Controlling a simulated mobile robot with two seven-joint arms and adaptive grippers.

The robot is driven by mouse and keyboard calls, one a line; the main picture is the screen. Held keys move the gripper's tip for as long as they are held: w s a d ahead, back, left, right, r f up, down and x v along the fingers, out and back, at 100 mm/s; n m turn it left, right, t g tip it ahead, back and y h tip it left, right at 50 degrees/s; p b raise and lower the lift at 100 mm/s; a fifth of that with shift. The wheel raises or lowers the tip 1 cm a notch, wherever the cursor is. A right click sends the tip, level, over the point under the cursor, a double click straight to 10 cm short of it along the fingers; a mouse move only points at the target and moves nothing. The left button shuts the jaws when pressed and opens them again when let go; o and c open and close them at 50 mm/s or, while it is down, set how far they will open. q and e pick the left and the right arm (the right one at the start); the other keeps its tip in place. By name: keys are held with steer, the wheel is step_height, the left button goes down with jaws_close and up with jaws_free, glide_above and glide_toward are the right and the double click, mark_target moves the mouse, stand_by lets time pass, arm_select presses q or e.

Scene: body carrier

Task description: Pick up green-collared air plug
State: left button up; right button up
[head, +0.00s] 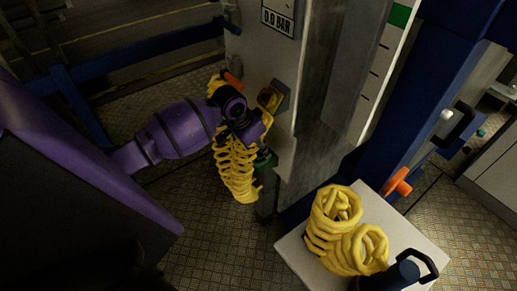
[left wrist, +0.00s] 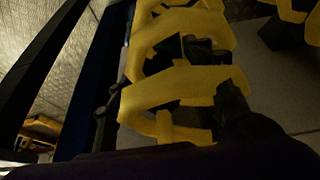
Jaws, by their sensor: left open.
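My left arm comes in from the left in the head view, and its dark left gripper (head: 252,126) is open at the upper part of a hanging yellow coiled hose (head: 237,176), close to the grey panel. A small dark green part (head: 266,160) shows just below the gripper, beside the coil; I cannot tell whether it is the plug's green collar. In the left wrist view, yellow coil loops (left wrist: 185,85) fill the middle, with dark finger parts among them. No green collar is clear there. My right gripper is not in view.
The grey panel (head: 308,110) carries a yellow fitting (head: 269,98) just right of the gripper. An orange part (head: 232,80) is above it. A pale table (head: 295,256) at lower right holds more yellow coils (head: 343,232). A blue post (head: 405,110) stands behind it.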

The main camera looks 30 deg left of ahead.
arm_select(q)
jaws_close()
stand_by(0.3)
steer(key=shift+r, duration=0.1)
